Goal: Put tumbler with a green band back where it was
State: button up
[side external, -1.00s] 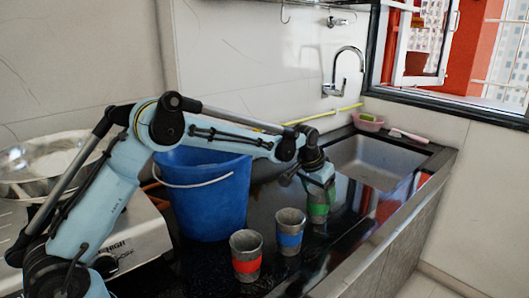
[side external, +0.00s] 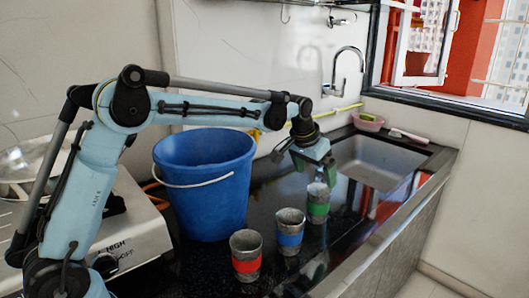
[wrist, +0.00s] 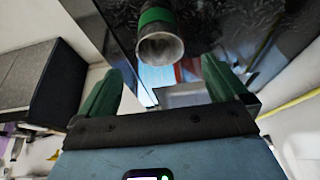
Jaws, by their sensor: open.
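The tumbler with a green band (side external: 317,209) stands upright on the dark counter, at the far end of a row of tumblers. My gripper (side external: 318,170) is open and empty, just above this tumbler and apart from it. In the wrist view the green-banded tumbler (wrist: 160,40) shows its open rim beyond the two spread green fingers of my gripper (wrist: 160,85). A tumbler with a blue band (side external: 290,239) and one with a red band (side external: 246,265) stand upright nearer the camera.
A blue bucket (side external: 205,195) stands left of the tumblers. The steel sink (side external: 370,160) lies behind, with a tap (side external: 340,75) over it. A pink basket (side external: 368,122) sits on the sink's far corner. A steel stove (side external: 130,225) is at the left.

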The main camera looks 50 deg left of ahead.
jog(key=s+r+t, duration=0.1)
jog(key=s+r, duration=0.2)
jog(key=s, duration=0.5)
jog(key=s+r, duration=0.3)
jog(key=s, duration=0.5)
jog(key=shift+t, duration=0.8)
jog(key=s+f, duration=0.2)
jog(key=s, duration=0.1)
jog(key=s+f, duration=0.2)
jog(key=s, duration=0.2)
jog(key=s+f, duration=0.2)
jog(key=s, duration=0.2)
jog(key=shift+d+f, duration=0.1)
jog(key=shift+d, duration=0.2)
